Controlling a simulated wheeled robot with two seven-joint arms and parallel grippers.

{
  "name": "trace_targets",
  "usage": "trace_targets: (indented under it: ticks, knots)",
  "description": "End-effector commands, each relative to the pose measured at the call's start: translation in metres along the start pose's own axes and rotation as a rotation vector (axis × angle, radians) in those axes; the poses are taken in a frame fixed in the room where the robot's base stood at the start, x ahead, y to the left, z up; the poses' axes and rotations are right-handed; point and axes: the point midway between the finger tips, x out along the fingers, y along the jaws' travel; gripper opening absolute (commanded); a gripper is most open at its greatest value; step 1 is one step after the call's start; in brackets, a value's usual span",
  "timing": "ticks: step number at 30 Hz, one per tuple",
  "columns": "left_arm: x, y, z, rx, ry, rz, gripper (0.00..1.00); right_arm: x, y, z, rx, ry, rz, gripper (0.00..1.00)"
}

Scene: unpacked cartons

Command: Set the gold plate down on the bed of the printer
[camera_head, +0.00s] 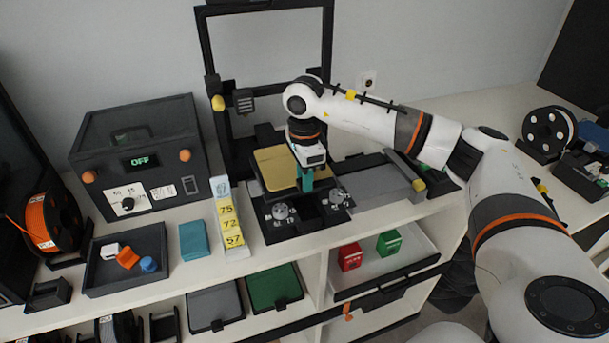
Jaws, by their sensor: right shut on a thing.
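The gold plate (272,169) is a flat, square sheet in the middle of the head view, over the printer's bed area. My right gripper (306,181) points down at the plate's right edge and is shut on it. The wrist hides the plate's back right corner. The printer (327,45) has a tall black frame behind the plate and two silver knobs in front. The plate covers most of the bed, so I cannot tell whether the plate touches it or is a little above it. My left gripper is not in view.
A dark box reading OFF (140,162) stands left of the printer. A grey tray (103,280) with small coloured blocks, a teal block (194,240) and a yellow number strip (230,225) lie in front.

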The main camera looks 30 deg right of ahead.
Motion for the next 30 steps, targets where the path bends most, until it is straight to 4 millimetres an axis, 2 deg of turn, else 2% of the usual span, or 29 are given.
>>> trace_targets:
  ticks: [27,28,30]
  knots:
    - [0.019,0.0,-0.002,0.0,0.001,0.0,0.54,0.025,0.0,0.0,0.0,0.0,0.001,0.0]
    - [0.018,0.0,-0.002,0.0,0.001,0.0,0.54,0.024,0.0,0.0,0.0,0.001,0.001,0.3]
    - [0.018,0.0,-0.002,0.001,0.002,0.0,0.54,0.024,0.0,0.0,0.0,0.001,0.001,0.41]
